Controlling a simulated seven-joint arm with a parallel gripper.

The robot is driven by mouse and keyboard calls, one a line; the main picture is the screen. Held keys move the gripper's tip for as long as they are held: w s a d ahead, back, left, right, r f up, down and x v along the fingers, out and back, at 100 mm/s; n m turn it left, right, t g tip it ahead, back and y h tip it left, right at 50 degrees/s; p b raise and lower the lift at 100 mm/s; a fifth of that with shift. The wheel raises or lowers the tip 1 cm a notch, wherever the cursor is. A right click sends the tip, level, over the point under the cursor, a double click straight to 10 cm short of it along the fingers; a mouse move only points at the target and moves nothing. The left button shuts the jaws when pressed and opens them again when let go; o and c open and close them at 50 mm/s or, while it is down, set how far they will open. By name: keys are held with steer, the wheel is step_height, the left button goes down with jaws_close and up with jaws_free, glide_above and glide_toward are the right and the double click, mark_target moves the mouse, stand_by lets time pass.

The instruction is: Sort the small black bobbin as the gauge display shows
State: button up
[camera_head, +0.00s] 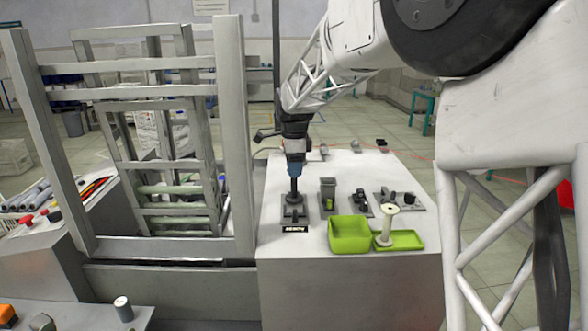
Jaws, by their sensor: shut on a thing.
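My gripper (294,190) points straight down over the dark gauge stand (294,212) on the grey bench. It is shut on a small black thing, seemingly the small black bobbin, which is largely hidden by the fingers. At this size I cannot tell whether the bobbin touches the stand. The gauge display (295,229) is a black plate with white letters at the front of the stand, too small to read surely. To the right are a deep green box (350,244) and a shallow green tray (408,242).
Several dark fixtures, including an upright holder (327,192), sit right of the gauge, behind the green containers. A tall grey metal frame (235,130) stands close on the left. The bench top behind the fixtures has free room.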

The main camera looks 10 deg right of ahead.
steer(key=shift+r, duration=2.15)
steer(key=shift+s+d, duration=0.1)
steer(key=s+d+r, duration=0.2)
steer(key=s+d, duration=0.3)
steer(key=s, duration=0.5)
steer(key=s+d+r, duration=0.3)
steer(key=s+d, duration=0.3)
steer(key=s, duration=0.4)
steer(key=shift+r, duration=0.25)
steer(key=shift+f, duration=0.1)
steer(key=shift+f, duration=2.3)
steer(key=shift+w+f, duration=0.1)
steer(key=shift+f, duration=1.7)
